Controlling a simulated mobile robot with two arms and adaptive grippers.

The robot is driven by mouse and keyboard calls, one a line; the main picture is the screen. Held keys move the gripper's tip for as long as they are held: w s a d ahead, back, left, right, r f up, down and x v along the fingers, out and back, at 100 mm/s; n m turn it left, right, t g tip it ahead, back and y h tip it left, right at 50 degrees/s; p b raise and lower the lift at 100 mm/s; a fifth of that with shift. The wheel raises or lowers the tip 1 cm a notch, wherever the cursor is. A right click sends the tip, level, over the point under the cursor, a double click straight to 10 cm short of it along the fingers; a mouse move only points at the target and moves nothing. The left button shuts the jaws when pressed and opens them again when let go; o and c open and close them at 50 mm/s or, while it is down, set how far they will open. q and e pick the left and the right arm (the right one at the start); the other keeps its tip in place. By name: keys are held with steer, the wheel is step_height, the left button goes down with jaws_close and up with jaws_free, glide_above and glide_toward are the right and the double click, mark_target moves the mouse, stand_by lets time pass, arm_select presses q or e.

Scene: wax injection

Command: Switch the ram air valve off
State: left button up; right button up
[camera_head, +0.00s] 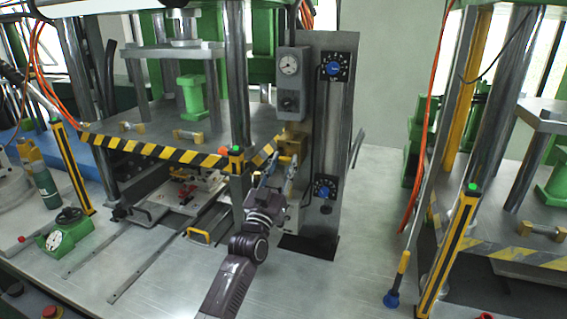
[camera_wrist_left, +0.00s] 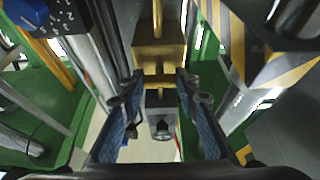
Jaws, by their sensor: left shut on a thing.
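The ram air valve looks to be the brass-yellow block and fitting (camera_head: 292,138) on the left side of the grey upright panel, below the gauge box. In the left wrist view its brass body (camera_wrist_left: 158,48) is straight ahead, with a thinner stem and a small grey end part (camera_wrist_left: 161,115) below it. My left gripper (camera_head: 277,172) reaches up to it from below. Its two blue-padded fingers (camera_wrist_left: 158,100) stand on either side of the stem and are shut on the valve. The exact contact is partly hidden. My right gripper is not in view.
The grey panel (camera_head: 338,120) carries two blue dials (camera_head: 333,68). A gauge box (camera_head: 290,75) hangs above the valve. The press table with striped edge (camera_head: 160,150) stands close on the left. Another press stands at the right.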

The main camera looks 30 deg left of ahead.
arm_select(q)
steer(key=o, duration=1.2)
steer(key=shift+c, duration=0.2)
steer(key=v, duration=1.2)
